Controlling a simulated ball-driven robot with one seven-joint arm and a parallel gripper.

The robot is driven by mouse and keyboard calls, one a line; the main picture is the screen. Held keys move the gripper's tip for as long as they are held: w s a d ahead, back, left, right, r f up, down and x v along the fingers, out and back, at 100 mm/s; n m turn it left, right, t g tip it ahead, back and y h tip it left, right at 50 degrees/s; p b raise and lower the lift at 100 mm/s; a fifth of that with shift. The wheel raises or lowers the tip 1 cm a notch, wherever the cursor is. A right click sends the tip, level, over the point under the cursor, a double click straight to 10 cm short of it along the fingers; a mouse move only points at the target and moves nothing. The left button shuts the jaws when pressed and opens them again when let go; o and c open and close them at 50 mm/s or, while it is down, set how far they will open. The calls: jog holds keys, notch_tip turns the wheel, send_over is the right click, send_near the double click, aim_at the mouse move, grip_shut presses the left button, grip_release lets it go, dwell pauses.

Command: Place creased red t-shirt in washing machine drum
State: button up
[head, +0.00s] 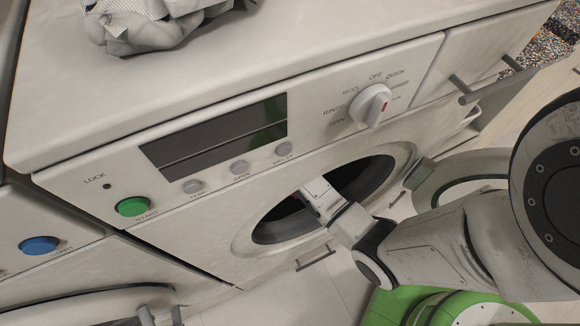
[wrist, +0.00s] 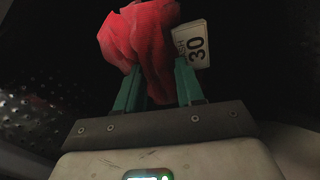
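The creased red t-shirt (wrist: 140,35) is bunched up in the wrist view, with a white label reading 30 (wrist: 190,45) at its right. My gripper's (wrist: 158,68) two teal fingers are on either side of the red cloth, which fills the gap between them; they look shut on it. Dark perforated drum wall (wrist: 40,115) surrounds them. In the head view, my wrist reaches into the round opening of the washing machine drum (head: 280,228). The fingers and most of the shirt are hidden there; only a small reddish patch shows.
The machine's round door (head: 425,185) stands open at the right, close to my arm. Grey crumpled cloth (head: 150,30) lies on the machine's top. The control panel has a green start button (head: 132,206) and a dial (head: 370,104). Another appliance with a blue button (head: 39,245) stands at left.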

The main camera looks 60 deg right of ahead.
jog(key=o, duration=0.3)
jog(key=shift+o, duration=0.2)
jog(key=shift+r+p, duration=0.85)
jog(key=shift+r, duration=3.05)
